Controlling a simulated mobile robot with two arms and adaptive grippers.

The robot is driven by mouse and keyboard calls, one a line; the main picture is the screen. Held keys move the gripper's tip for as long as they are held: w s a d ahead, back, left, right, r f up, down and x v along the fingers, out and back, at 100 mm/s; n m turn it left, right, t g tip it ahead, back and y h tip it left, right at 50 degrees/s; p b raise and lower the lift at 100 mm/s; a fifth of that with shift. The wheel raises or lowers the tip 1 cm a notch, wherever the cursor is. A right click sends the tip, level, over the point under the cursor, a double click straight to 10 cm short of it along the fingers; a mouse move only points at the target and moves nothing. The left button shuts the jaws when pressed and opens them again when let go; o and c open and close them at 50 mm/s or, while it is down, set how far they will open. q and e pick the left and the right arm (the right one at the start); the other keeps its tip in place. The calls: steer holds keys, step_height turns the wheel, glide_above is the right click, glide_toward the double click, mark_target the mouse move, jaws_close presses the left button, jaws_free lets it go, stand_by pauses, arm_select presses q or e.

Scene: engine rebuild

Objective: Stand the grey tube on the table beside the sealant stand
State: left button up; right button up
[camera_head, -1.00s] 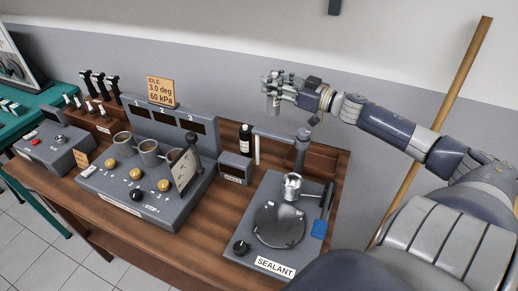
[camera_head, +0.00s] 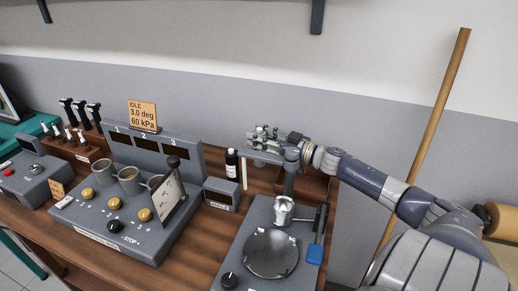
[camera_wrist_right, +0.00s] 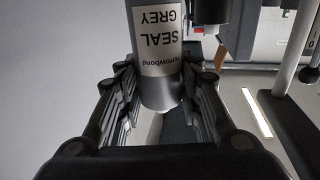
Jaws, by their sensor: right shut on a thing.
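My right gripper (camera_head: 264,140) is shut on the grey tube, low over the back of the bench, close to the sealant stand's top arm in the head view. The grey tube (camera_wrist_right: 158,60) shows between the fingers in the right wrist view, its label reading "SEAL GREY" upside down. In the head view I cannot make the tube out clearly. The sealant stand (camera_head: 256,212) is a grey base with a round dark plate, a metal cup and a post with a side arm. My left gripper is not in view.
A black bottle (camera_head: 232,165) and a thin white stick (camera_head: 244,172) stand left of the post. A small grey display box (camera_head: 221,195) and the console with cups (camera_head: 108,222) are further left. A brown tray (camera_head: 317,183) lies behind the post. Bare wooden table (camera_head: 201,255) shows between console and stand.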

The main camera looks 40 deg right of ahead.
step_height(320, 180, down, 3)
steer(key=shift+a+f, duration=0.1)
steer(key=shift+f, duration=0.05)
steer(key=shift+f, duration=0.25)
steer(key=shift+f, duration=0.4)
steer(key=o, duration=1.2)
steer(key=shift+o, duration=0.2)
